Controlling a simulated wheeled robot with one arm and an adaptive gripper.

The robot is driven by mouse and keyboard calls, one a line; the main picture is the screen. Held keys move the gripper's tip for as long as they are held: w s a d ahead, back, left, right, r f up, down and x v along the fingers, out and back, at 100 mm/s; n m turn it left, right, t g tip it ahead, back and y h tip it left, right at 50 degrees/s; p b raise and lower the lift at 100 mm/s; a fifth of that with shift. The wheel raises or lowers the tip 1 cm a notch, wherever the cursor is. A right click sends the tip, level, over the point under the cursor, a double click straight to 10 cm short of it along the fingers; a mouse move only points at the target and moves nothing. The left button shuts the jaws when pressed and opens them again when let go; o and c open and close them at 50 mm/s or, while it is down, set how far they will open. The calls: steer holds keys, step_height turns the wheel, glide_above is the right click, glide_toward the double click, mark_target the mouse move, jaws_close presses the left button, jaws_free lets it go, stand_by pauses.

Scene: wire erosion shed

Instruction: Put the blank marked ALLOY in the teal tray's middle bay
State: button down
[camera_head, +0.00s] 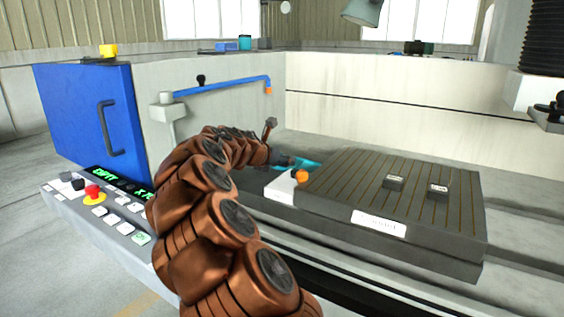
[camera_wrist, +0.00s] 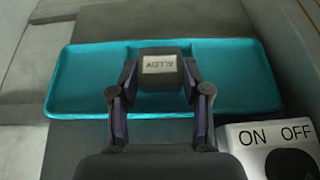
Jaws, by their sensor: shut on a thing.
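In the wrist view my gripper (camera_wrist: 159,85) is shut on a dark block, the ALLOY blank (camera_wrist: 158,54), whose pale label faces the camera. The blank is over the middle of the teal tray (camera_wrist: 72,80); I cannot tell whether it touches the tray floor. The bays to the left and right of it look empty. In the head view only part of the teal tray (camera_head: 306,163) shows, and my brown arm hides most of it. The blank cannot be made out there.
A white switch box marked ON and OFF (camera_wrist: 272,145) stands close to the tray's near right corner. A grooved dark table (camera_head: 340,185) carries two other dark blocks (camera_head: 393,182) (camera_head: 438,191). An orange knob (camera_head: 299,175) is at its left edge. A control panel (camera_head: 105,208) is at left.

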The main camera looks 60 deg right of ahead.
steer(key=shift+r, duration=0.1)
steer(key=c, duration=0.5)
jaws_free()
steer(key=shift+c, duration=0.2)
steer(key=shift+a+r, duration=0.2)
steer(key=shift+a, duration=0.15)
steer(key=p+v, duration=0.2)
steer(key=v, duration=0.8)
steer(key=shift+w, duration=0.1)
steer(key=shift+a+r, duration=0.2)
steer(key=shift+a, duration=0.4)
